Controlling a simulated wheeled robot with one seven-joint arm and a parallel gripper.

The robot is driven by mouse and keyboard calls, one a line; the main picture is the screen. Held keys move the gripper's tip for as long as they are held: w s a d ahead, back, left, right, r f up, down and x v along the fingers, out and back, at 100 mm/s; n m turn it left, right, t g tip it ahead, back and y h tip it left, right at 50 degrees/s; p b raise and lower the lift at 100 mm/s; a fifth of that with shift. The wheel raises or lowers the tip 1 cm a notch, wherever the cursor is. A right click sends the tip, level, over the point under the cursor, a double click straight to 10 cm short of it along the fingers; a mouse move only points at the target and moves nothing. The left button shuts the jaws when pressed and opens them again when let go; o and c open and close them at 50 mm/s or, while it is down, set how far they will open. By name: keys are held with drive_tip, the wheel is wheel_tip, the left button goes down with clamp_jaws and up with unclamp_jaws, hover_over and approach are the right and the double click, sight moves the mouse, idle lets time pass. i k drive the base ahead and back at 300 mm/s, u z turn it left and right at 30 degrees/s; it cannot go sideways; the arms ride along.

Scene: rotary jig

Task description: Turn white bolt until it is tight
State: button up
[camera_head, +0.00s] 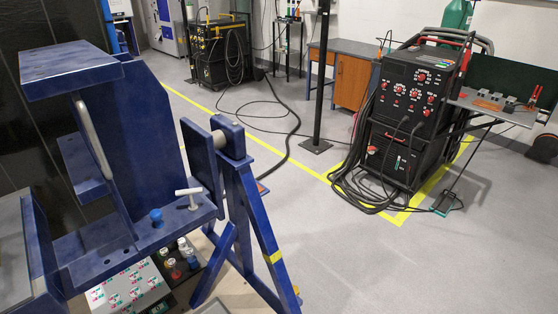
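The white bolt (191,198) stands upright on the blue jig (140,235), near the right end of its lower plate. It has a T-shaped white handle on top and a short shaft below. A blue bolt or knob (156,217) stands on the same plate to the left of it. How far the white bolt is threaded in cannot be seen. My gripper is not in view, and nothing touches the white bolt.
A blue A-frame stand (247,215) supports the jig's right side. A control panel (128,290) with several buttons sits below the jig. A black welding machine (410,105) stands at the back right, with cables on the floor. Grey floor (400,265) at the front right is clear.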

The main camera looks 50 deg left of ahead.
sight(193, 207)
drive_tip(key=i, duration=1.45)
drive_tip(key=u, duration=3.6)
drive_tip(key=i, duration=0.5)
drive_tip(key=z, duration=0.05)
